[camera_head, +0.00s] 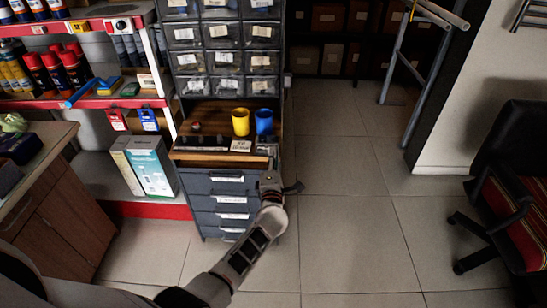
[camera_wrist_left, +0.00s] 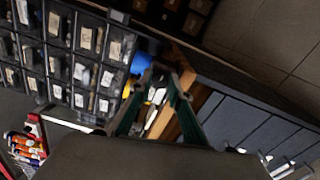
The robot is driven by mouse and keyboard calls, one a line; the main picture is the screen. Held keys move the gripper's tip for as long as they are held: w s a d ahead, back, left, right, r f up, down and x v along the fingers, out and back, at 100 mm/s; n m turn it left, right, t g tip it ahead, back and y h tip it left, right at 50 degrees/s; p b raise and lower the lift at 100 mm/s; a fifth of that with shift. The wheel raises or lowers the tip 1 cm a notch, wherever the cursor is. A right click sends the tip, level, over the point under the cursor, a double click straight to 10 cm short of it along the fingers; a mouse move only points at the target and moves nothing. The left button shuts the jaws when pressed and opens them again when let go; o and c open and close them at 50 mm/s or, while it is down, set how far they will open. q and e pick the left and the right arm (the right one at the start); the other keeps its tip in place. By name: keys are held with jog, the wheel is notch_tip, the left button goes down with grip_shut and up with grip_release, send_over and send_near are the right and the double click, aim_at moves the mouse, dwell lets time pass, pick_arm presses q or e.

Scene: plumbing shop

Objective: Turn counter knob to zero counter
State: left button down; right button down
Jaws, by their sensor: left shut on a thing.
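A small pale counter (camera_head: 241,146) sits at the front edge of the wooden shelf of the dark drawer cabinet. My left gripper (camera_head: 269,152) reaches up from below to the right front corner of this shelf, just right of the pale counter. In the left wrist view, its two green-edged fingers (camera_wrist_left: 161,80) are at the shelf edge with a gap between their bases. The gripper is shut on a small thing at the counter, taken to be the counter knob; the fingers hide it. My right gripper is out of view.
A yellow cup (camera_head: 240,122) and a blue cup (camera_head: 264,122) stand on the shelf just behind the gripper. Small parts drawers (camera_head: 223,62) rise above. A red-edged rack (camera_head: 150,212) stands left.

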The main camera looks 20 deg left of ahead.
pick_arm(q)
jog(key=c, duration=1.9)
grip_release()
jog(key=v, duration=0.7)
jog(key=shift+s+d, duration=0.1)
jog(key=shift+s, duration=0.15)
